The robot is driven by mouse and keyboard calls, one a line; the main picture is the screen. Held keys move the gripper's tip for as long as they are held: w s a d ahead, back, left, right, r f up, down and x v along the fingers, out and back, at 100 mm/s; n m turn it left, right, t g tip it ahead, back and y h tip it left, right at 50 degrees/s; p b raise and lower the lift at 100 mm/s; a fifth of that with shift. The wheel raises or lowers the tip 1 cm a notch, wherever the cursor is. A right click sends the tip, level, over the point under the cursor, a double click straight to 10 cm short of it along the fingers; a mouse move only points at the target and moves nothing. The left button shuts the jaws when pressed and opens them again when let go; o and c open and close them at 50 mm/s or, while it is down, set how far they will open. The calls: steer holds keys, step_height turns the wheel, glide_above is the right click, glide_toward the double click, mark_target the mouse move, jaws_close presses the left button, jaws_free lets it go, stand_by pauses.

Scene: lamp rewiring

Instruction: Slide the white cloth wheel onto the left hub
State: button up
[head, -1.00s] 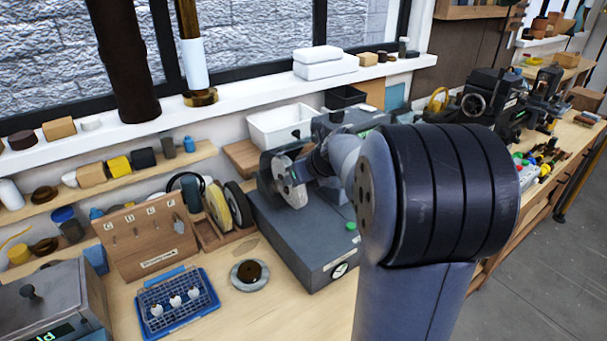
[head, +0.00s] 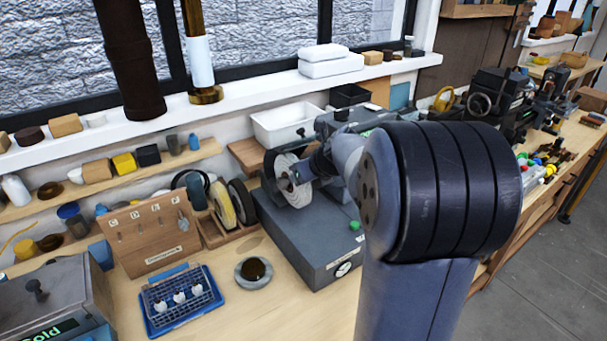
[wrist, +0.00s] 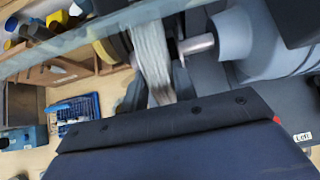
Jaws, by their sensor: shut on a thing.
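The white cloth wheel (head: 291,188) is at the left end of the grinder-like grey machine (head: 310,243), in front of a dark round guard. In the wrist view the wheel (wrist: 152,60) shows nearly edge-on and upright. A bare metal shaft, the left hub (wrist: 197,45), runs from a blue-grey housing to the wheel's right side. I cannot tell whether the shaft passes through the wheel's bore. My gripper (head: 294,178) is at the wheel and shut on it; my wrist and arm hide part of the contact. A "Left" label (wrist: 303,137) shows at the lower right.
A wooden rack (head: 215,230) with a yellow and dark wheels stands left of the machine. A round dish (head: 254,273) and blue tray (head: 180,298) sit in front. A white bin (head: 285,124) is behind. The bench front between dish and machine is clear.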

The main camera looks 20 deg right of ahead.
steer(key=shift+s+a+r+p, duration=0.15)
steer(key=shift+a+p, duration=0.3)
steer(key=shift+a, duration=0.45)
steer(key=shift+s+a+f+p, duration=0.15)
steer(key=shift+a+p, duration=0.25)
steer(key=shift+a, duration=0.6)
